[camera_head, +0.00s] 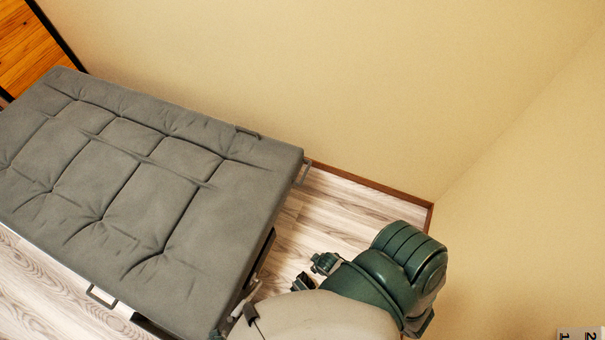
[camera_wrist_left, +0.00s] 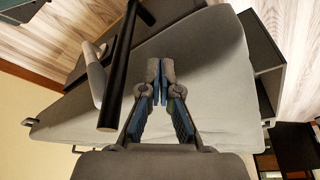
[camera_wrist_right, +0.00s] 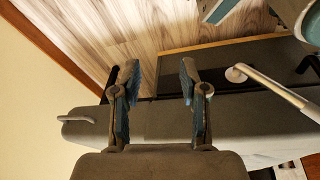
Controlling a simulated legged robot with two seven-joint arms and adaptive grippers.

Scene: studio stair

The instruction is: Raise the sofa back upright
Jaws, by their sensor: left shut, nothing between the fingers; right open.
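The grey tufted sofa (camera_head: 120,180) lies flat like a bed in the head view, its cushioned top level and no part upright. I cannot tell which section is the back. A metal loop (camera_head: 305,172) sticks out at its right corner, and another loop (camera_head: 103,297) at its near edge. In the left wrist view my left gripper (camera_wrist_left: 160,68) is shut and empty, in front of the sofa's pale surface (camera_wrist_left: 215,85). In the right wrist view my right gripper (camera_wrist_right: 158,75) is open and empty, beside the sofa's grey edge (camera_wrist_right: 245,128). Contact is not visible.
A dark panel (camera_wrist_right: 215,65) and a pale rod with a round end (camera_wrist_right: 270,85) lie near my right gripper. A black bar (camera_wrist_left: 118,70) crosses near my left gripper. The beige wall (camera_head: 300,80) runs behind the sofa. Some wooden floor (camera_head: 335,210) is free at its right end.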

